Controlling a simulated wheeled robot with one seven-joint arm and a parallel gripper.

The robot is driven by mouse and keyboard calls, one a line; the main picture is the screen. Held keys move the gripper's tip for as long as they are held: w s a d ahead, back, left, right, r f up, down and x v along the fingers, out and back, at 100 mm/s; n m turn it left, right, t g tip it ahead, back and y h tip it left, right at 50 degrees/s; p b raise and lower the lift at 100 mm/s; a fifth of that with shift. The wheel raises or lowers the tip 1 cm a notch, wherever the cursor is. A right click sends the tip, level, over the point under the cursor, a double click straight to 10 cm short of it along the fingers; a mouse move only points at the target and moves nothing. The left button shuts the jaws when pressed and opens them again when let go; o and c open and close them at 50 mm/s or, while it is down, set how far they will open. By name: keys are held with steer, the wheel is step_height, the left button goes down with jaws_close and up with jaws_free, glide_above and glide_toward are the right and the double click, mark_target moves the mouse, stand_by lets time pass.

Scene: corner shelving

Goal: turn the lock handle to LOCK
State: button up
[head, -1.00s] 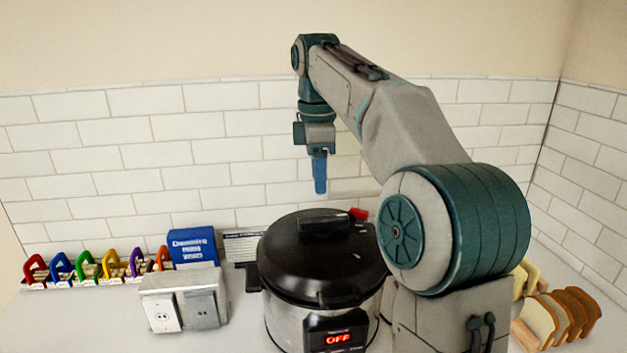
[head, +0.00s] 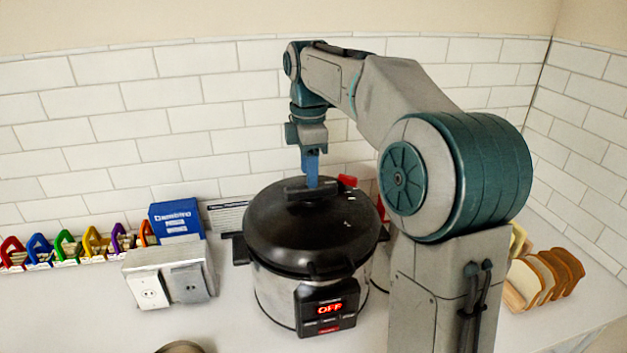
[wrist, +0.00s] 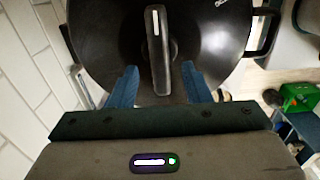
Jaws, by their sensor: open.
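A pressure cooker (head: 316,240) with a black lid stands on the counter, its display reading OFF. The black lock handle (head: 300,194) lies across the top of the lid; it also shows in the wrist view (wrist: 157,40) as an upright bar with a white mark. My gripper (head: 312,180) points down at the handle in the head view. In the wrist view my gripper (wrist: 160,75) is open, with one blue finger on each side of the handle's near end and visible gaps. Contact is not visible. I cannot read a LOCK mark on the lid.
Bread slices (head: 545,275) stand at the right. A red part (head: 347,181) shows behind the lid. Tiled walls close the back.

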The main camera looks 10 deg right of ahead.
mark_target(311, 191)
steer(key=shift+f, duration=1.6)
